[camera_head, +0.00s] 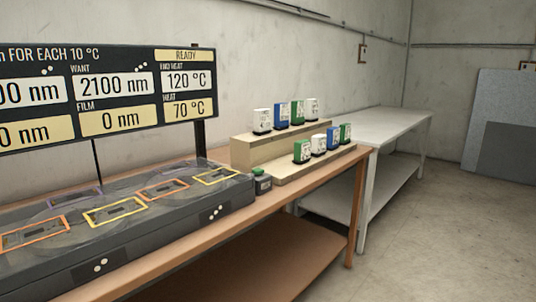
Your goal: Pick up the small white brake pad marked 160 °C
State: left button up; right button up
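Small coloured blocks stand on a two-step tan stand. On its upper step are a larger white block (262,121), a blue block (281,115), a green block (297,112) and a smaller white block (312,109). On its lower step are a green block (301,151), a white block (318,144), a blue block (333,137) and another green block (346,132). Their markings are too small to read, so I cannot tell which white one says 160 °C. Neither of my grippers is in view.
The stand (262,152) sits on a brown workbench (222,222). Left of it are a dark machine (150,245) with coloured frames, a small dark-green block (262,183) and a display board (132,88) reading "END HEAT 120 °C". A pale table (395,125) stands behind.

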aim_at(319, 142)
jog(key=u, duration=0.35)
jog(key=k, duration=0.4)
jog(key=z, duration=1.15)
jog(key=i, duration=2.05)
jog(key=u, duration=1.1)
